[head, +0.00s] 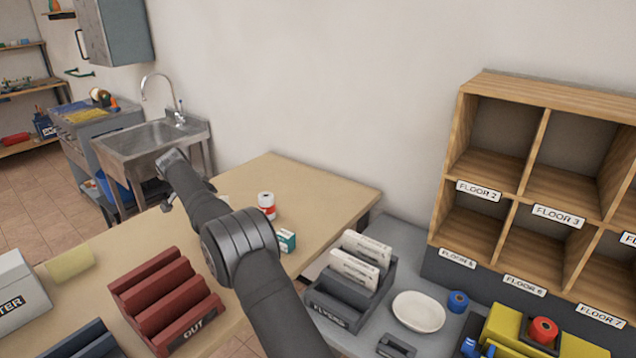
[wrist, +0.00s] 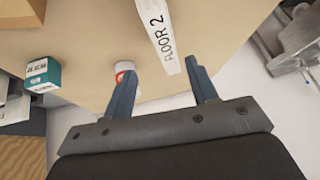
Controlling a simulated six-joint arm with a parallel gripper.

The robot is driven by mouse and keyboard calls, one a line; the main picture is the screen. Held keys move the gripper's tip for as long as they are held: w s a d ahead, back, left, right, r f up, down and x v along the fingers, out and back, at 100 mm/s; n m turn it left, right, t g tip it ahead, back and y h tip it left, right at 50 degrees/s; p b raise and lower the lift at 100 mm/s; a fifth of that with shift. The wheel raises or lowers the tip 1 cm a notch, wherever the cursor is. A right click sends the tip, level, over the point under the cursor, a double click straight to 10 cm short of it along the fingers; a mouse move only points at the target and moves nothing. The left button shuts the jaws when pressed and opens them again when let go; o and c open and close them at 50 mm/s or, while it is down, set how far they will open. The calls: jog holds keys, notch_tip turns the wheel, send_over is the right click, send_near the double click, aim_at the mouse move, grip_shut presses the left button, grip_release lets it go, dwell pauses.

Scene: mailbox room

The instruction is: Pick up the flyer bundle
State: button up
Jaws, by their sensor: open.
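Two white bundles with small print stand in the dark grey rack (head: 334,315) labelled FLYERS, right of my arm in the head view. The rear bundle (head: 366,248) and the front bundle (head: 354,269) lean side by side, and I cannot read their print. My gripper is at the far end of my arm, over the tan table near the sink and well away from the rack. In the wrist view my gripper (wrist: 163,88) is open, with nothing held between its fingers.
A FLOOR 2 strip (wrist: 162,38) lies there. A red OUT rack (head: 165,300) is left. A white dish (head: 418,311) and wooden cubbies (head: 540,150) are right of the flyers.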

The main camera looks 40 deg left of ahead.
jog(key=s+d+r+g+y, duration=0.1)
jog(key=s+d+r, duration=0.35)
jog(key=r, duration=0.55)
jog(key=shift+n, duration=0.3)
jog(key=shift+a+r+x, duration=0.1)
jog(key=shift+a+x, duration=0.05)
jog(key=shift+x, duration=4.2)
jog(key=shift+a+r+x, duration=0.1)
jog(key=shift+a+x, duration=0.05)
jog(key=shift+x, duration=4.15)
jog(key=shift+w+f, duration=0.15)
jog(key=shift+f, duration=0.1)
grip_shut()
